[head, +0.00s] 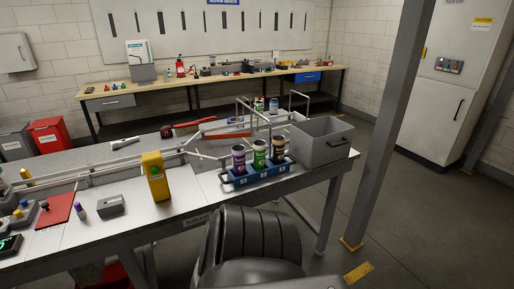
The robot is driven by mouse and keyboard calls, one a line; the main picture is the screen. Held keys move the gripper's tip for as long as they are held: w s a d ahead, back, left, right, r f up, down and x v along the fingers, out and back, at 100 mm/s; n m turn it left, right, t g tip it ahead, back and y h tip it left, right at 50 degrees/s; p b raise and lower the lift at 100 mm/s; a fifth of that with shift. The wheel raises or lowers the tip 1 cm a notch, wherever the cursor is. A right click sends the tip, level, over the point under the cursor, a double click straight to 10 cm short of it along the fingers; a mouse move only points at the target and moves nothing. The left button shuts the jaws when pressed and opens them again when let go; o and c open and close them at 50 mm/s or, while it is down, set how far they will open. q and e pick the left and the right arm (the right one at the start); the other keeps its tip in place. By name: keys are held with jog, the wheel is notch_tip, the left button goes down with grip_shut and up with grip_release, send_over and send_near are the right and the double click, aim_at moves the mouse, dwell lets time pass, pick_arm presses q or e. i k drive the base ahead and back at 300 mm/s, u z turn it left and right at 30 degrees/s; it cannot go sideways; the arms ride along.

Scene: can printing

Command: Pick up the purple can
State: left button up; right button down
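The purple can (238,159) stands upright in the left slot of a blue holder (256,176) near the front right of the metal table. A green can (259,154) stands in the middle slot and a dark can with an orange-brown band (278,149) in the right slot. Neither of my grippers shows in the head view.
A grey bin (322,143) stands just right of the holder. A yellow post (155,179) stands to its left, with metal guide rails (90,180) behind. A grey pillar (388,110) rises at right.

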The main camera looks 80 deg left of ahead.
aim_at(239, 150)
jog(key=u, duration=0.65)
jog(key=i, duration=1.05)
jog(key=u, duration=1.55)
jog(key=i, duration=0.4)
jog(key=u, duration=0.25)
